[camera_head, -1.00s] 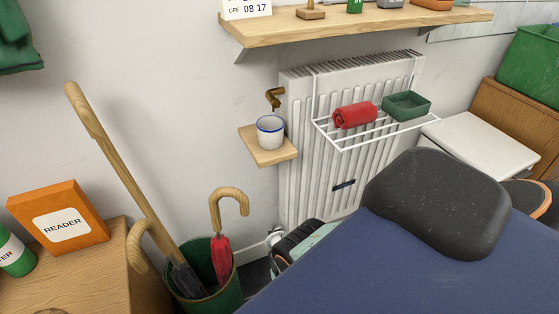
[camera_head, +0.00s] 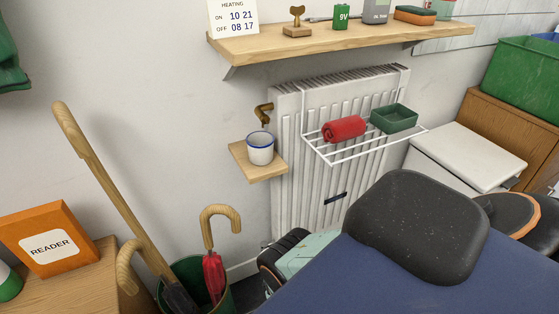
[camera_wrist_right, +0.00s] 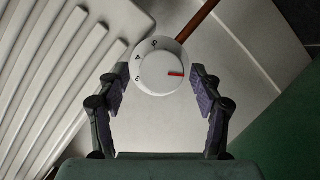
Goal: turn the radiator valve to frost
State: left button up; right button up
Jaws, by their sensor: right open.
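The radiator valve (camera_wrist_right: 158,72) is a round white knob with dark numerals and a red mark on its face, seen in the right wrist view. The red mark points to the right of the picture. My right gripper (camera_wrist_right: 162,82) is open, with one finger on each side of the knob; I cannot tell whether either pad touches it. In the head view the white radiator (camera_head: 283,150) stands against the wall. The valve is hidden there behind my right arm (camera_head: 291,250). My left gripper is not in view.
A green umbrella bin (camera_head: 222,300) stands left of the radiator. A small wooden shelf (camera_head: 262,175) holds a white mug (camera_head: 260,148). A brown pipe (camera_wrist_right: 198,18) runs beside the valve.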

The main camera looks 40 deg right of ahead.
jog(key=v, duration=0.9)
jog(key=shift+s+a+r, duration=0.15)
jog(key=shift+s+a, duration=0.05)
jog(key=shift+s, duration=0.1)
jog(key=shift+w, duration=0.1)
jog(key=s+a+r+m+g+y, duration=0.1)
jog(key=s+a+r+g+y, duration=0.4)
jog(key=s+r, duration=0.3)
jog(key=s+a+r+m+g+y, duration=0.2)
jog(key=s+a+r+g, duration=0.2)
jog(key=s+r+g, duration=0.35)
pick_arm(q)
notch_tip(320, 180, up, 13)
jog(key=p, duration=1.3)
pick_arm(e)
notch_tip(320, 180, up, 13)
jog(key=s, duration=0.1)
jog(key=shift+s, duration=0.25)
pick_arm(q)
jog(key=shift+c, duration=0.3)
pick_arm(e)
jog(key=shift+a, duration=0.1)
jog(key=shift+c, duration=0.4)
